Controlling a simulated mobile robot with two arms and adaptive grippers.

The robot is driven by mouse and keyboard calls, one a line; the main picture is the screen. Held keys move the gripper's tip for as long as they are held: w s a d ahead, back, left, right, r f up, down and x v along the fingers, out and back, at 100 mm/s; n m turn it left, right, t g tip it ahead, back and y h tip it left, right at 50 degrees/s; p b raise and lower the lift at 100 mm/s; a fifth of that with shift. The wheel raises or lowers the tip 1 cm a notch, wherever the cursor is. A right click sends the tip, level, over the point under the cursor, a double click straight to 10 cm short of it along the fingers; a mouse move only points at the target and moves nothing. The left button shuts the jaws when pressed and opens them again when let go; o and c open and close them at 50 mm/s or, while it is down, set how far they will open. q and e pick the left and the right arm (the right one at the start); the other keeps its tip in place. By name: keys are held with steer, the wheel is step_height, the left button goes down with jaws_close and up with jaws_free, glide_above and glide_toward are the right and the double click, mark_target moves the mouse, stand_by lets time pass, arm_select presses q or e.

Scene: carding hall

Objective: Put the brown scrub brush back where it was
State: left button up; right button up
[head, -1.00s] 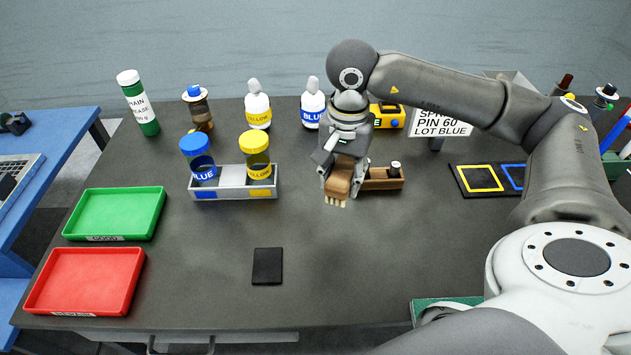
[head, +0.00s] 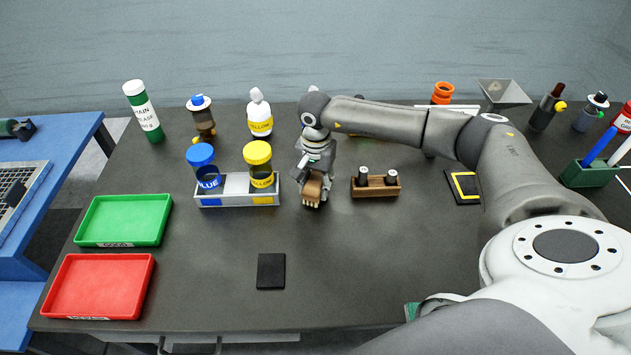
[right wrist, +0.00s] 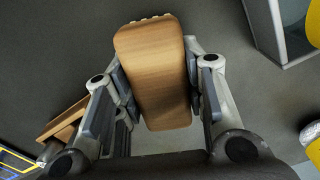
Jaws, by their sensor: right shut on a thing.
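The brown scrub brush (head: 313,189) is in my right gripper (head: 313,180), its pale bristles pointing down toward the table. In the right wrist view the brush's wooden back (right wrist: 155,70) sits between the two fingers of the gripper (right wrist: 153,85), which are shut on its sides. The gripper is between the white bin with the blue and yellow jars and the small wooden rack. I cannot tell whether the bristles touch the table. A black pad (head: 271,271) lies bare at the front middle of the table. My left gripper is not in view.
Left of the brush stands the bin (head: 237,200) with blue-lidded and yellow-lidded jars. To its right is the wooden rack (head: 376,190) holding two dark pieces. Green (head: 124,220) and red (head: 98,286) trays lie at left. The front middle table is mostly clear.

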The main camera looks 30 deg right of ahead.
mark_target(315, 180)
steer(key=shift+w+f, duration=0.1)
steer(key=shift+f, duration=0.45)
steer(key=o, duration=1)
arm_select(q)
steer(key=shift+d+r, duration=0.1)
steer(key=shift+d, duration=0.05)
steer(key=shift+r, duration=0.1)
arm_select(e)
steer(key=shift+r, duration=0.3)
step_height(315, 180, up, 11)
steer(key=b, duration=0.3)
steer(key=shift+f, duration=0.2)
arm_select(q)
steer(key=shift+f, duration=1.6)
arm_select(e)
steer(key=shift+r, duration=0.55)
